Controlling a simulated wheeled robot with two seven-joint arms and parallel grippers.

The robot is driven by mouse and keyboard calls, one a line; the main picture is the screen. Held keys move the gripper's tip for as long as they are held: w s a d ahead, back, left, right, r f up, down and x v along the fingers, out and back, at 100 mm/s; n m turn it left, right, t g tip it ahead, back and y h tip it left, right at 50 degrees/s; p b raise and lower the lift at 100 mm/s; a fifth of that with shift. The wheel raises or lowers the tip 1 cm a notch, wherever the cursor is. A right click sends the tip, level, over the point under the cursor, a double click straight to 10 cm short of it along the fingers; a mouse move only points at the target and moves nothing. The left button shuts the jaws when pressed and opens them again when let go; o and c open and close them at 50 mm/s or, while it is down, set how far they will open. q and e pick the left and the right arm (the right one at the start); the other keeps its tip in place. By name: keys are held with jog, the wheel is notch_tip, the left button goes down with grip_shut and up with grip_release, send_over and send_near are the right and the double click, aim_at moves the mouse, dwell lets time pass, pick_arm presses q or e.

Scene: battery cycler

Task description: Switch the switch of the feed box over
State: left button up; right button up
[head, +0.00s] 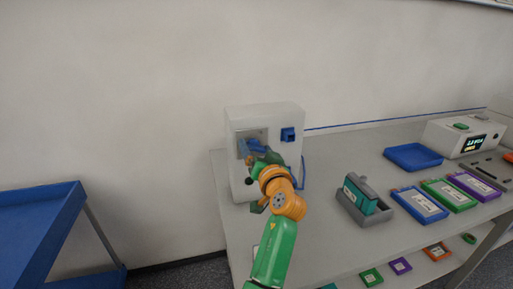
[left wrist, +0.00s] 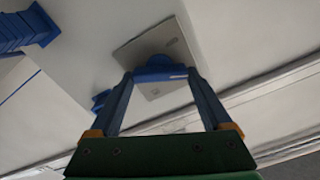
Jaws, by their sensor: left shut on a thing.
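The feed box (head: 270,116) is a white box standing at the left end of the table against the wall. Its switch is a blue handle on a grey metal plate (head: 240,148) on the front face. In the left wrist view the blue switch (left wrist: 160,73) lies between my left gripper's fingertips, in front of the metal plate (left wrist: 172,42). My left gripper (head: 255,148) is at the front of the box, shut on the switch. The gripper and arm partly hide the switch and the lower front of the box in the head view. My right gripper is in neither view.
A blue socket (head: 288,134) sits right of the switch, with a blue cable (head: 303,172) beside the box. A grey holder (head: 362,212) with a teal pack, several battery packs (head: 420,204), a blue tray (head: 413,156) and a display unit (head: 464,136) stand to the right. A blue cart (head: 40,222) is at left.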

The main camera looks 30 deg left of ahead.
pick_arm(q)
jog(key=m+p, duration=0.2)
jog(key=m, duration=0.4)
jog(key=m+p, duration=0.2)
jog(key=m, duration=0.2)
jog(key=shift+w+d+m+p, duration=0.1)
jog(key=shift+m+p, duration=0.2)
jog(key=shift+f+m+p, duration=0.2)
jog(key=shift+m+p, duration=0.35)
jog(key=shift+m, duration=0.65)
